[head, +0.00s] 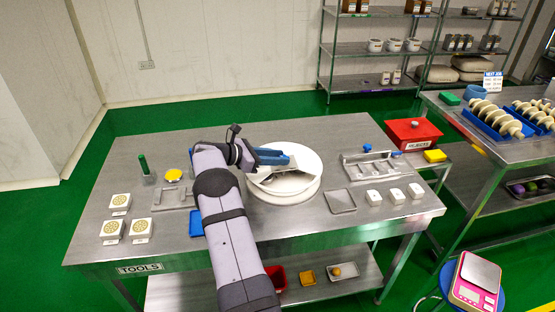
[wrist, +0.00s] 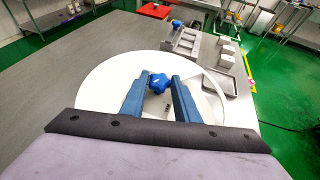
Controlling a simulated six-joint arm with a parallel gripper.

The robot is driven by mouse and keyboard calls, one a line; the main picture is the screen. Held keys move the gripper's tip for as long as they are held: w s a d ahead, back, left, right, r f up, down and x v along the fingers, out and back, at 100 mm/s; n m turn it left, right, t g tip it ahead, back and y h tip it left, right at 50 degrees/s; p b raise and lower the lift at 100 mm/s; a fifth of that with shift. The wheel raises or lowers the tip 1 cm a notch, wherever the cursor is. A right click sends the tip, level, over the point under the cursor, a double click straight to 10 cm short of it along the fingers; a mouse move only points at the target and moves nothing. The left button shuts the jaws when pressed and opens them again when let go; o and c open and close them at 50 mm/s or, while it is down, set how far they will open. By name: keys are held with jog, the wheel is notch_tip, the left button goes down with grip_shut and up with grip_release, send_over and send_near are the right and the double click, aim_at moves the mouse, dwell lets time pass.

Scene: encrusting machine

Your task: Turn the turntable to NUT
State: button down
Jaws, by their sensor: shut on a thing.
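The turntable is a round white disc (head: 308,165) on the middle of the steel table, and it fills much of the wrist view (wrist: 100,88). A blue lobed knob (wrist: 158,82) stands on it. My gripper (wrist: 157,78) reaches over the disc with its two blue fingers on either side of the knob, shut on it. In the head view my gripper (head: 283,155) hides part of the disc. Small dark lettering (wrist: 167,107) shows on the disc between the fingers, too small to read.
A steel fixture (head: 375,165), a small tray (head: 339,201) and several white blocks (head: 396,196) stand right of the turntable. A red box (head: 412,133) is at the back right. Round-patterned white blocks (head: 113,230) are at the left. The table behind the turntable is clear.

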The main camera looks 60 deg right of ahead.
jog(key=shift+w+d+r+m+g, duration=0.1)
jog(key=shift+r+m+g, duration=0.1)
jog(key=shift+m+g, duration=0.1)
jog(key=c, duration=1.4)
grip_release()
jog(key=shift+o, duration=0.2)
jog(key=shift+f, duration=0.1)
jog(key=shift+b+v, duration=0.95)
jog(key=shift+v, duration=2.7)
